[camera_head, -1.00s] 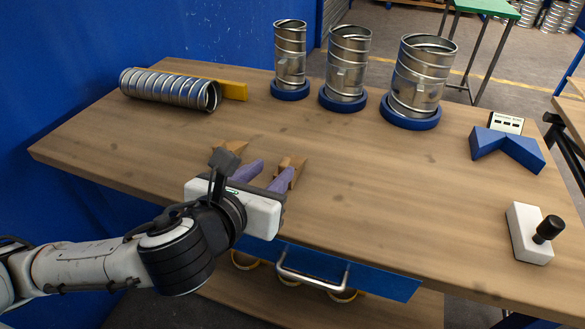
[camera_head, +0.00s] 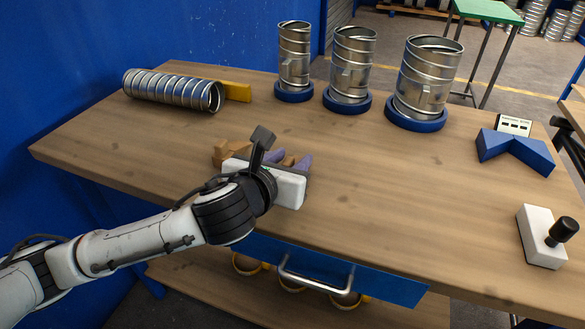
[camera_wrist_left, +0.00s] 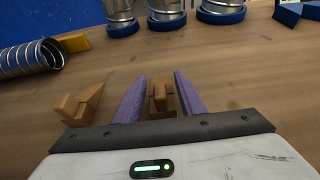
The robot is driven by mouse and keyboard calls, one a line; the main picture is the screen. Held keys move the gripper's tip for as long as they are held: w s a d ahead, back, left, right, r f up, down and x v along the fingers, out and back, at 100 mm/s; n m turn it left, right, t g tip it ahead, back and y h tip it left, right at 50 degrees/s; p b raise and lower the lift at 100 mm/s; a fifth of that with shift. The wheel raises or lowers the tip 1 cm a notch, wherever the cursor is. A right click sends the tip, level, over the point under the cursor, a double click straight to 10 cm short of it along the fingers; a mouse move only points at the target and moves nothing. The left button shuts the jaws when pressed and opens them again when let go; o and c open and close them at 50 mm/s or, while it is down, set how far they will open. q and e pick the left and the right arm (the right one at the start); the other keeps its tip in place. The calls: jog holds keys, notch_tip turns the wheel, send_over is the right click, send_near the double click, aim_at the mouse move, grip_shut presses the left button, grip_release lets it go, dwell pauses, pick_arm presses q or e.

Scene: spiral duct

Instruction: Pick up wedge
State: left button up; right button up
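Two brown wooden wedges lie on the workbench. One wedge (camera_wrist_left: 163,97) is between the purple fingers of my left gripper (camera_wrist_left: 158,90) in the left wrist view, with a small gap visible on either side. The other wedge (camera_wrist_left: 80,104) lies to the left, outside the fingers; it also shows in the head view (camera_head: 228,151). In the head view my left gripper (camera_head: 290,160) is low over the table and its body hides most of the wedge between its fingers. The fingers are open. My right gripper is not in view.
A ribbed spiral duct (camera_head: 172,90) lies at the back left against a yellow block (camera_head: 238,92). Several upright ducts stand in blue rings (camera_head: 415,122) at the back. A blue V-block (camera_head: 515,151) and a white box with a black knob (camera_head: 540,238) are at right. The table middle is clear.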

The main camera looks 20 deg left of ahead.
pick_arm(q)
grip_shut()
